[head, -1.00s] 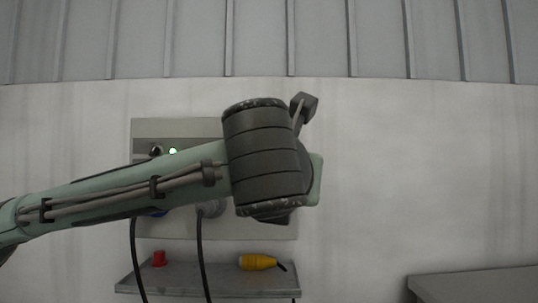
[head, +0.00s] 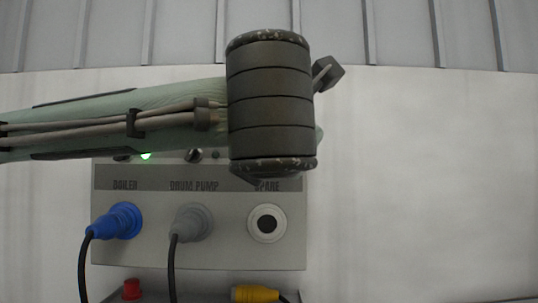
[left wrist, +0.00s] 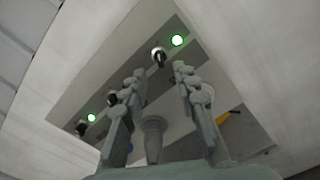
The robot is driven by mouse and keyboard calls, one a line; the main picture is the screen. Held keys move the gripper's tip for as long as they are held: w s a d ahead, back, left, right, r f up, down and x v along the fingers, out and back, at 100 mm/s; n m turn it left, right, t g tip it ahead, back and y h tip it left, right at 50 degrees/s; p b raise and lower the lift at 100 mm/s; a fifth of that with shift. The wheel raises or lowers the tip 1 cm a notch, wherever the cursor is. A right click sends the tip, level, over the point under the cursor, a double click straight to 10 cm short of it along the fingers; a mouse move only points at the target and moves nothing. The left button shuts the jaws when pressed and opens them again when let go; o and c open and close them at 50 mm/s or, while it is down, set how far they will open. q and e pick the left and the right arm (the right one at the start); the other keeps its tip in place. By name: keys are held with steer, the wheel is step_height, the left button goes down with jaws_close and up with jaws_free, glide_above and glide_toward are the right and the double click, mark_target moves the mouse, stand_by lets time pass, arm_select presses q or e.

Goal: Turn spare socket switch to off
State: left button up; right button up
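The grey socket panel (head: 150,255) on the wall has a spare socket (head: 267,223) at its right end, empty with a dark centre. The spare switch is hidden behind my left arm in the head view. In the left wrist view the spare switch (left wrist: 158,55) is a dark lever on a pale round base, next to a lit green lamp (left wrist: 177,40). My left gripper (left wrist: 157,76) is open and empty. In that view its fingers lie either side of the line to the switch, with no contact visible. My right gripper is not in view.
A blue plug (head: 121,220) sits in the boiler socket and a grey plug (head: 193,222) in the drum pump socket, with cables hanging. The boiler lamp (head: 145,155) is green. A yellow connector (head: 255,293) and a red object (head: 131,290) are below the panel.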

arm_select(q)
steer(key=w+p, duration=0.1)
steer(key=w, duration=0.7)
steer(key=shift+s+r, duration=0.1)
jaws_close()
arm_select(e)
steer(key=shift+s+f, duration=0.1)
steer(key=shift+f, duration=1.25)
